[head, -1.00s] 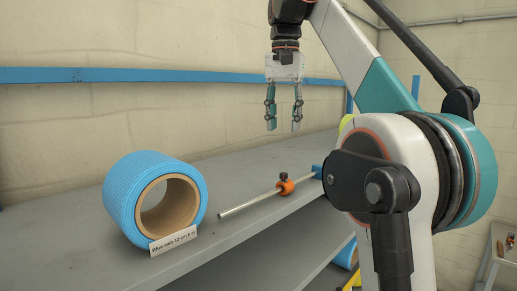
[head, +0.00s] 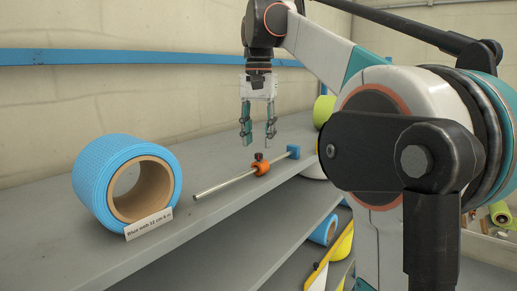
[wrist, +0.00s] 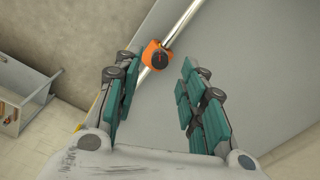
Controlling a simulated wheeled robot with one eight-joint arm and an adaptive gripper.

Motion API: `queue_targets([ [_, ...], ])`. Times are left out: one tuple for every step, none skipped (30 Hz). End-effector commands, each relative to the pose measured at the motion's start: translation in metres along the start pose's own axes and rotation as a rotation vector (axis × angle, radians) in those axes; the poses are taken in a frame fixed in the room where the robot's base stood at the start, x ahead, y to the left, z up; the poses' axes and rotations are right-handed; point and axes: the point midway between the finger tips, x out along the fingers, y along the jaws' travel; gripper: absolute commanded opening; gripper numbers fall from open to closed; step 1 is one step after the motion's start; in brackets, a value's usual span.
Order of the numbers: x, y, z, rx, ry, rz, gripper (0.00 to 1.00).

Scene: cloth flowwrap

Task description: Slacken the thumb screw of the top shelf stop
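The top shelf stop is an orange collar (head: 262,169) on a thin silver rod (head: 225,184), with a small black thumb screw (head: 258,156) standing on top. The rod runs from a blue block (head: 293,152) along the grey top shelf. My gripper (head: 257,142) points down, open and empty, with its teal fingers apart just above the stop in the head view. In the wrist view the orange collar (wrist: 156,55) and the black screw (wrist: 160,60) show beyond and between the fingers (wrist: 155,85), without contact.
A roll of blue mesh (head: 95,185) with a label (head: 148,224) stands on the shelf at left. A yellow-green roll (head: 322,112) stands behind my arm. Another blue roll (head: 322,231) lies on the shelf below. The shelf between the blue roll and the rod is clear.

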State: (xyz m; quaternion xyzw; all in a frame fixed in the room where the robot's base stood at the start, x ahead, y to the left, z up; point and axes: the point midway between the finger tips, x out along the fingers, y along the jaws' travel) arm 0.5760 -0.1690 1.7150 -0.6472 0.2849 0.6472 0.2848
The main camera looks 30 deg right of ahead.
Motion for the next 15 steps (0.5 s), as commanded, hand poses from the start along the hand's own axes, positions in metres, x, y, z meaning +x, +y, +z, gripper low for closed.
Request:
queue_targets([
  [0.008, 0.000, 0.001, 0.000, 0.000, 0.000, 0.38],
  [0.012, 0.000, 0.001, 0.000, 0.000, 0.000, 0.38],
  [0.017, 0.000, 0.000, 0.000, 0.000, 0.000, 0.38],
  [0.020, 0.000, 0.000, 0.000, 0.000, 0.000, 0.38],
  [0.022, 0.000, 0.000, 0.000, 0.000, 0.000, 0.38],
  [0.026, 0.000, 0.000, 0.000, 0.000, 0.000, 0.38],
  [0.028, 0.000, 0.000, 0.000, 0.000, 0.000, 0.38],
  [0.030, 0.000, 0.000, 0.000, 0.000, 0.000, 0.38],
  [0.032, 0.000, 0.000, 0.000, 0.000, 0.000, 0.38],
  [0.033, 0.000, 0.000, 0.000, 0.000, 0.000, 0.38],
  [0.034, 0.000, 0.000, 0.000, 0.000, 0.000, 0.38],
  [0.035, 0.000, 0.000, 0.000, 0.000, 0.000, 0.38],
  [0.035, 0.000, 0.001, 0.000, 0.000, 0.000, 0.38],
  [0.035, 0.000, 0.001, 0.000, 0.000, 0.000, 0.38],
  [0.035, 0.000, 0.001, 0.000, 0.000, 0.000, 0.38],
])
